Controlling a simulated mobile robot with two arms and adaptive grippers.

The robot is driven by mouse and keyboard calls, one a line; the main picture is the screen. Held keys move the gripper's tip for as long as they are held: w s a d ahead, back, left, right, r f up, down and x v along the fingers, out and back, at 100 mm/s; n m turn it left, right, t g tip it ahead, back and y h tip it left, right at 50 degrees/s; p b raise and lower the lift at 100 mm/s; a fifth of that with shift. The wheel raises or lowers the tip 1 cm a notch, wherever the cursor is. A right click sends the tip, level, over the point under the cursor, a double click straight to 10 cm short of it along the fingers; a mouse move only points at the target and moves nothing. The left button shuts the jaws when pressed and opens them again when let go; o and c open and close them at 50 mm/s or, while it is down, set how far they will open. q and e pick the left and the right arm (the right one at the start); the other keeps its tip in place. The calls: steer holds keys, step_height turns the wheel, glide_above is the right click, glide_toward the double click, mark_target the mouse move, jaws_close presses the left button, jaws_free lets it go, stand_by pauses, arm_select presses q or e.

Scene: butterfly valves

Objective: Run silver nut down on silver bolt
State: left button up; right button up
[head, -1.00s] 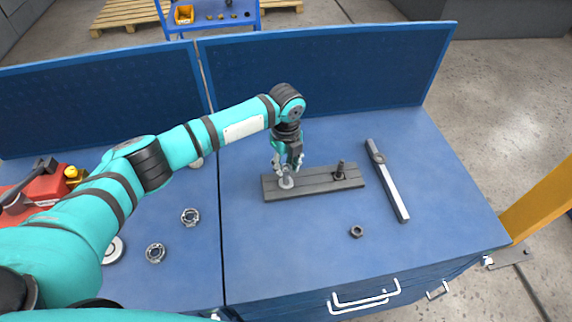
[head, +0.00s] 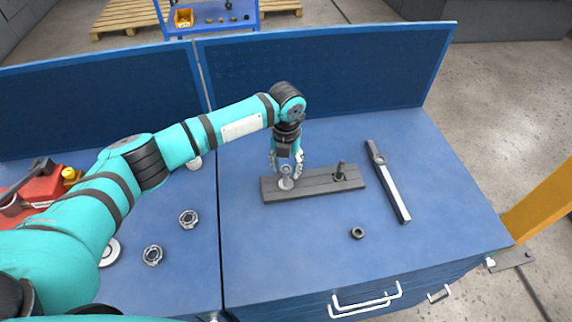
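The silver bolt (head: 286,172) stands upright near the left end of a dark grey board (head: 316,186). A pale, round silver piece sits low around it, at the board; I cannot tell nut from washer at this size. My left gripper (head: 287,168) points down right over the bolt. Its two fingers are spread, one on each side of the bolt, with visible room between them. Whether a fingertip touches the nut is too small to tell. My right gripper is not in view.
A dark bolt (head: 340,171) stands on the board's right part. A dark nut (head: 357,232) lies in front of it. A long bar tool (head: 387,181) lies to the right. Ring-shaped parts (head: 189,219) and a red toolbox (head: 40,190) are on the left. Blue panels stand behind.

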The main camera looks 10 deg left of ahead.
arm_select(q)
steer(key=shift+p, duration=0.3)
steer(key=n+p, duration=0.2)
steer(key=n, duration=0.1)
steer(key=n+p, duration=0.2)
steer(key=n, duration=0.1)
steer(key=n+p, duration=0.2)
steer(key=n, duration=0.1)
steer(key=shift+s+r, duration=0.15)
steer(key=shift+r, duration=0.1)
steer(key=n, duration=0.3)
steer(key=shift+f, duration=0.35)
steer(key=n, duration=0.3)
steer(key=shift+n, duration=0.3)
steer(key=n, duration=0.3)
steer(key=shift+n, duration=0.3)
steer(key=n, duration=0.4)
steer(key=shift+n, duration=0.4)
steer(key=shift+a, duration=0.1)
jaws_close()
